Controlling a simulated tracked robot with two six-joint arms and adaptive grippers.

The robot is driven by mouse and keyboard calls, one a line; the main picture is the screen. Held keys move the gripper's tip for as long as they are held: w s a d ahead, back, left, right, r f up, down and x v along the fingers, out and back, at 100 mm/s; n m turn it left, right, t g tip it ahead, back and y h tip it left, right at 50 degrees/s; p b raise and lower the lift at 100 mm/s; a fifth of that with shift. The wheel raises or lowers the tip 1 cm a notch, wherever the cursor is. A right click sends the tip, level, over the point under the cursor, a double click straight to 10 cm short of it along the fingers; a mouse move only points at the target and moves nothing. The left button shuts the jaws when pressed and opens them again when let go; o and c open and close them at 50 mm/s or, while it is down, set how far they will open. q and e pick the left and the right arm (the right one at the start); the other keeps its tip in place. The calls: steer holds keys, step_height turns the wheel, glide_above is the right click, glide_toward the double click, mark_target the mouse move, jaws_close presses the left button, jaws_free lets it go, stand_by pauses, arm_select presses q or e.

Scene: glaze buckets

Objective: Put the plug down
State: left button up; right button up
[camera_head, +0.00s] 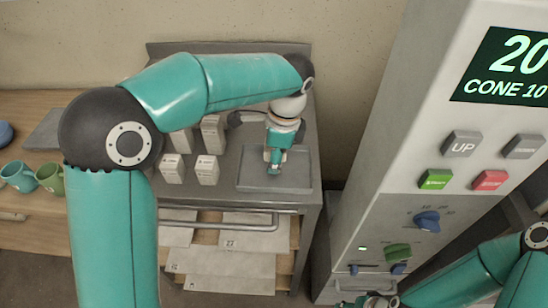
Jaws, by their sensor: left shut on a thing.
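My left gripper (274,166) points down over the grey tray (247,181) on the metal cart. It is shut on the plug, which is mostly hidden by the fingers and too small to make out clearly. I cannot tell whether the plug touches the tray floor. My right gripper (372,301) is at the bottom edge, in front of the kiln's lower panel, and partly cut off. Its fingers are too unclear to tell if they are open.
Several white labelled blocks (207,169) stand left of the tray. The kiln control panel (440,170) rises close on the right. Green mugs (50,178) stand on the wooden bench at left.

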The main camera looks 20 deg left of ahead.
arm_select(q)
steer(key=o, duration=1.3)
steer(key=r, duration=0.4)
steer(key=d+r+p, duration=0.1)
steer(key=r, duration=0.7)
steer(key=shift+w+d+p, duration=0.2)
steer(key=shift+d+p, duration=0.1)
steer(key=shift+d, duration=0.05)
